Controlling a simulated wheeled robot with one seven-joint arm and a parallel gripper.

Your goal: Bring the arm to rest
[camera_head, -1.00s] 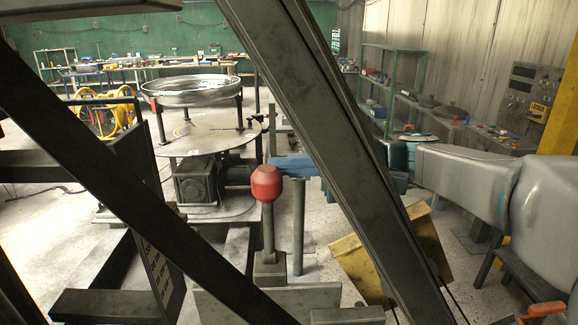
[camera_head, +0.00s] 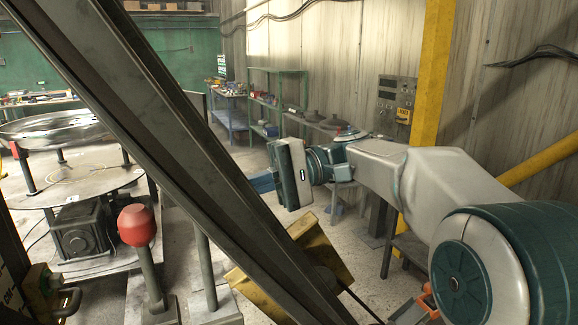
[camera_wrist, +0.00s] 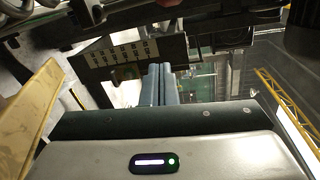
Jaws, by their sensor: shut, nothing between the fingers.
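My arm (camera_head: 375,158) reaches in from the right of the head view, grey-white with dark teal joints. My gripper (camera_head: 260,183) is at its far end, with blue fingers partly hidden behind a dark slanted beam. In the wrist view the two blue fingers (camera_wrist: 160,84) lie side by side, shut, with nothing between them. The gripper is in the air, to the right of the round table with the dish, and holds nothing.
A dark slanted beam (camera_head: 150,115) crosses the head view. A round metal dish (camera_head: 55,130) sits above a round table (camera_head: 95,175) at left. A red knob (camera_head: 137,225) stands on a post. A yellow post (camera_head: 432,80), green shelves (camera_head: 278,95) and a yellow block (camera_head: 310,250) are nearby.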

